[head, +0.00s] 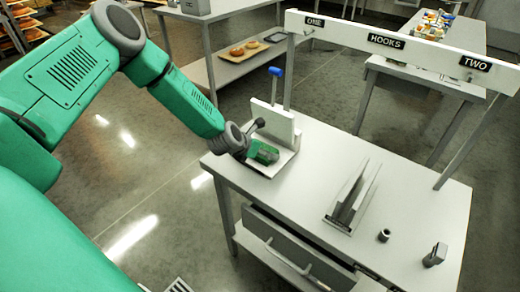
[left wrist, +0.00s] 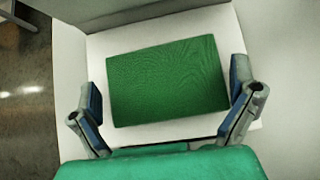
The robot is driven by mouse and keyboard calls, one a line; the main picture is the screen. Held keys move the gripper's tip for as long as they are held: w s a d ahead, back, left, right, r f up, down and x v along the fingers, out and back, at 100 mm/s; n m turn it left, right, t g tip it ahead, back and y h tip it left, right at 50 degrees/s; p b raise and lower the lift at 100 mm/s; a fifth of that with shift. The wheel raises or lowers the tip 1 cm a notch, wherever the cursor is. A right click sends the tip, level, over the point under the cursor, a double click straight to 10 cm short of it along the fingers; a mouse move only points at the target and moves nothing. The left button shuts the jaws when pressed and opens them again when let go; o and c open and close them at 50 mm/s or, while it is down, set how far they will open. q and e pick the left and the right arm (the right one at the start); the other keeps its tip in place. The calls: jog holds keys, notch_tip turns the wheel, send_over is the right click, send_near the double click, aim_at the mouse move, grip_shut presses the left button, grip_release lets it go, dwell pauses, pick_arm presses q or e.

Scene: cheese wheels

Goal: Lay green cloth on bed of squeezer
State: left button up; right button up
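The green cloth (left wrist: 168,80) lies flat, as a rectangle, on the white bed (left wrist: 150,133) of the squeezer in the left wrist view. In the head view the cloth (head: 264,153) shows small on the squeezer (head: 276,122), which has an upright white plate and a blue-tipped handle (head: 275,72). My right gripper is not in view.
The squeezer stands at the left end of a grey table (head: 400,195). A metal stand with upright plates (head: 351,200), a small dark cup (head: 384,236) and a small grey block (head: 435,255) are further right. A hook rail (head: 400,45) spans the back of the table.

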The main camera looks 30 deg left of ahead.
pick_arm(q)
jog(key=shift+r, duration=0.1)
jog(key=d+v, duration=0.1)
jog(key=v, duration=1.1)
jog(key=s+d+f+m+g, duration=0.2)
jog(key=s+d+f+m, duration=0.3)
jog(key=s+m, duration=0.35)
jog(key=s+d+f+m+g, duration=0.35)
jog(key=s+m, duration=0.35)
jog(key=m, duration=0.3)
jog(key=s+f+m+g, duration=0.3)
jog(key=s+m, duration=1.2)
jog(key=m, duration=0.2)
jog(key=shift+s+d+y, duration=0.2)
jog(key=shift+s+y, duration=0.05)
jog(key=shift+y, duration=0.15)
jog(key=shift+f, duration=0.15)
